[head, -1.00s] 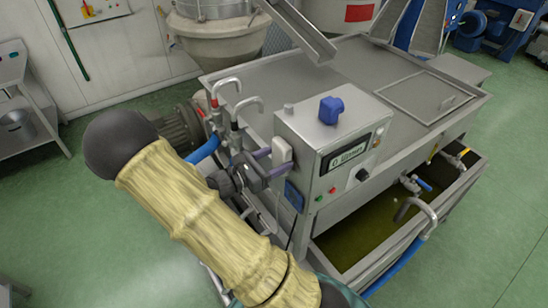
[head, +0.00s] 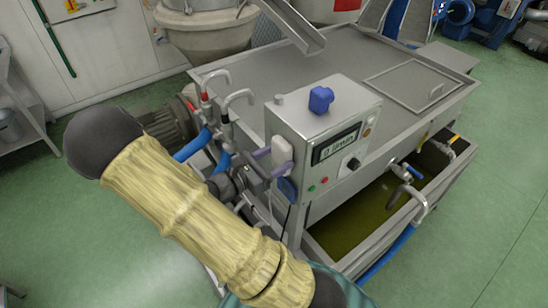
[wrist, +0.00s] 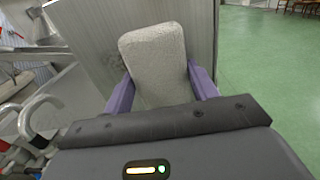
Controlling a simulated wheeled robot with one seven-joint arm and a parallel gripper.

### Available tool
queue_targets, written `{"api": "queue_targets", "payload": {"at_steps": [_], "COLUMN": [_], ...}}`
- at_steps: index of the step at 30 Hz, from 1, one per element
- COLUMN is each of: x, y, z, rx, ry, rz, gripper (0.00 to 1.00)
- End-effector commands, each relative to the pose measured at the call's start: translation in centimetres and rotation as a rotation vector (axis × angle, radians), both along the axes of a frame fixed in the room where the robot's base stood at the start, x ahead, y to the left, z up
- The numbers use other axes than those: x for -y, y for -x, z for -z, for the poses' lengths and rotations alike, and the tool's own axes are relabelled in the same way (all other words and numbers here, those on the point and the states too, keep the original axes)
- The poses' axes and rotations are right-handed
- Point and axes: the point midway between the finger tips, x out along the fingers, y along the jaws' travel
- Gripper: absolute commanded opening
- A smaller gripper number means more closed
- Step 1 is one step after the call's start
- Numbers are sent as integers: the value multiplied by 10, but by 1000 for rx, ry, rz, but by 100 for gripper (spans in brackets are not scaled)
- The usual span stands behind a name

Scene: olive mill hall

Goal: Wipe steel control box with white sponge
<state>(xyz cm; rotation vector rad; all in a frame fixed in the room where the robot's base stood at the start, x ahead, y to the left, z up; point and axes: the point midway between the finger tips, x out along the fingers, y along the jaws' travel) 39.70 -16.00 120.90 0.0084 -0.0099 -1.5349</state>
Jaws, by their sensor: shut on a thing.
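The steel control box (head: 333,108) stands on the front left end of the steel tank, with a display and a dark knob on its right-hand face and a blue knob on top. My gripper (head: 274,162) is at the box's left-hand face, its purple fingers shut on the white sponge (head: 283,149). In the wrist view the sponge (wrist: 156,62) stands between both fingers, in front of a grey steel surface. It covers part of the box's face in the head view. I cannot tell whether it touches the box.
Bent pipes with red and blue parts (head: 222,92) stand close left of my gripper. A blue plug or socket (head: 287,189) is just below the sponge. A trough of greenish liquid (head: 350,220) lies front right. Green floor is open at right.

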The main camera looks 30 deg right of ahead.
Motion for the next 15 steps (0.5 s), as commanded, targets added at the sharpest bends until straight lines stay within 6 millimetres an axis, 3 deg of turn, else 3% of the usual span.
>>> {"api": "queue_targets", "payload": {"at_steps": [15], "x": [0], "y": [34], "z": [0], "rx": [-2], "ry": [1], "rz": [2], "gripper": [40]}}
